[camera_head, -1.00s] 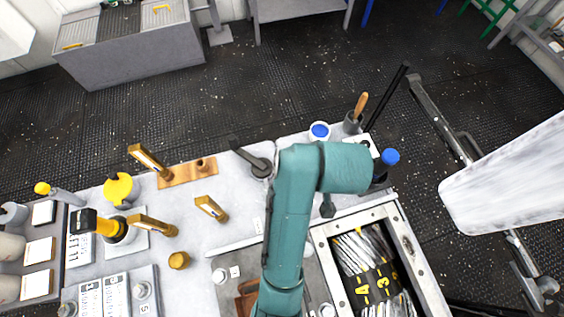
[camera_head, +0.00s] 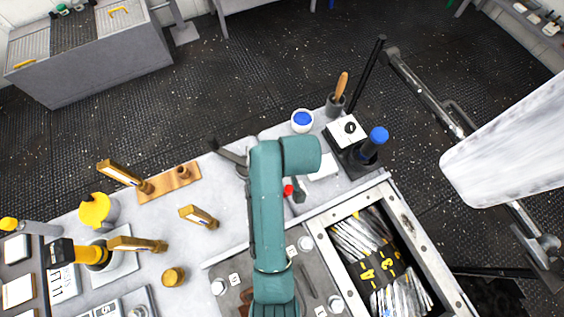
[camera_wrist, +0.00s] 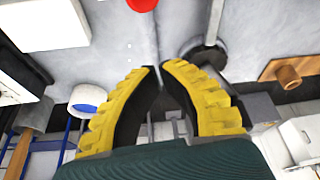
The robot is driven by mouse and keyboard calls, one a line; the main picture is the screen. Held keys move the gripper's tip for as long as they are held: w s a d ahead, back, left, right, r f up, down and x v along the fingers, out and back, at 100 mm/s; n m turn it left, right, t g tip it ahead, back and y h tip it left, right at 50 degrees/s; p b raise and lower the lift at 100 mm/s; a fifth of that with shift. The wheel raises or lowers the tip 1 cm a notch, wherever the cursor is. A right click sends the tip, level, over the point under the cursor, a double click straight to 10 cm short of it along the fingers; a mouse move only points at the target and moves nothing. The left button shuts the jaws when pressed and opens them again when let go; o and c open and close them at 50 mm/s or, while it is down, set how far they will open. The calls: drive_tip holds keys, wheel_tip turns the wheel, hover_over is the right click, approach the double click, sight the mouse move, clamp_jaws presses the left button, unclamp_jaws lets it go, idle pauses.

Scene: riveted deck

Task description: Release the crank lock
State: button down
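A dark grey lever (camera_head: 230,153), crank-like in shape, lies on the pale bench just left of my arm. In the wrist view it shows as a grey bar with a dark round base (camera_wrist: 203,53). A red knob (camera_head: 288,190) shows just right of my arm, and it also shows at the top of the wrist view (camera_wrist: 142,4). I cannot tell which part is the lock. My gripper (camera_wrist: 160,68) has yellow-backed fingers with tips almost together and nothing visible between them. It appears apart from the lever and knob. In the head view my arm hides the gripper.
A white cup with blue inside (camera_head: 302,121), a pot with a wooden-handled tool (camera_head: 336,105) and a blue-topped device (camera_head: 370,146) stand at the back right. Brass handles (camera_head: 199,217) stand up at left.

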drive_tip(key=x, duration=0.3)
drive_tip(key=shift+f, duration=0.35)
drive_tip(key=shift+s+d+r+p, duration=0.1)
drive_tip(key=shift+s+d+p, duration=0.35)
drive_tip(key=shift+s, duration=0.15)
drive_tip(key=shift+s+d+r+p, duration=0.1)
drive_tip(key=shift+s+d+p, duration=0.35)
drive_tip(key=shift+s, duration=0.2)
drive_tip(key=shift+s+d+f, duration=0.1)
drive_tip(key=shift+s+d, duration=0.15)
drive_tip(key=shift+s, duration=0.1)
drive_tip(key=shift+s+d+m, duration=0.15)
drive_tip(key=shift+m, duration=0.15)
